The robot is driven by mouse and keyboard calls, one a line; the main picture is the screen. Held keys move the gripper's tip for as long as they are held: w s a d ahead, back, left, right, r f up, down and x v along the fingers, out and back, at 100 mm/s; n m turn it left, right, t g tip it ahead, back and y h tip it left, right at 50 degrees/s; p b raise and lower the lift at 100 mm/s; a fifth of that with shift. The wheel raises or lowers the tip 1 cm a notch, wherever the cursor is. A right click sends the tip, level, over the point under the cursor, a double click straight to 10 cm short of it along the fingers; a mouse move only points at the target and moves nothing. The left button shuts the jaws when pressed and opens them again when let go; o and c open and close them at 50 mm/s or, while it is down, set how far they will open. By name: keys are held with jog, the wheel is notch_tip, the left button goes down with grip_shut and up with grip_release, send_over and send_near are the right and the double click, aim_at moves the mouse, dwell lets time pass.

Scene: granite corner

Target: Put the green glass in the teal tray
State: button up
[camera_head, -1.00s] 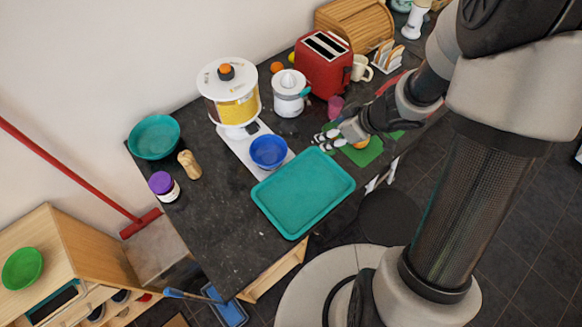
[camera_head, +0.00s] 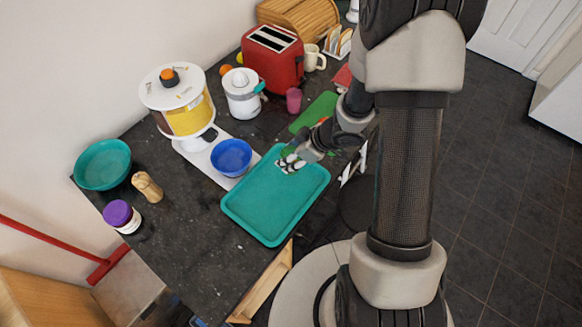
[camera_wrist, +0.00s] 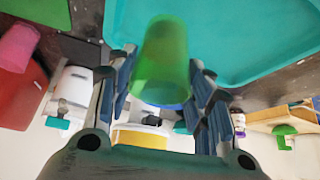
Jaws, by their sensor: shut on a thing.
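The green glass (camera_wrist: 162,65) is see-through and sits between the two fingers of my gripper (camera_wrist: 160,95) in the wrist view. My gripper is shut on it. The teal tray (camera_head: 275,205) is a flat, empty rectangle with a raised rim, lying on the dark granite counter. In the head view my gripper (camera_head: 289,163) is at the tray's upper right end, and the glass is mostly hidden by the fingers there. The tray (camera_wrist: 225,35) fills the upper part of the wrist view behind the glass. I cannot tell the glass's height above it.
A blue bowl (camera_head: 231,157) stands close to the tray's left side. A green board (camera_head: 313,112) lies beyond its upper right end. Farther back are a pink cup (camera_head: 294,101), a red toaster (camera_head: 272,60) and a white juicer (camera_head: 242,95). The tray's lower part is clear.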

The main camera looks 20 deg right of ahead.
notch_tip(320, 180, down, 4)
jog(key=shift+f+b, duration=0.15)
jog(key=shift+b, duration=1)
jog(key=o, duration=1.2)
jog(key=shift+c, duration=0.2)
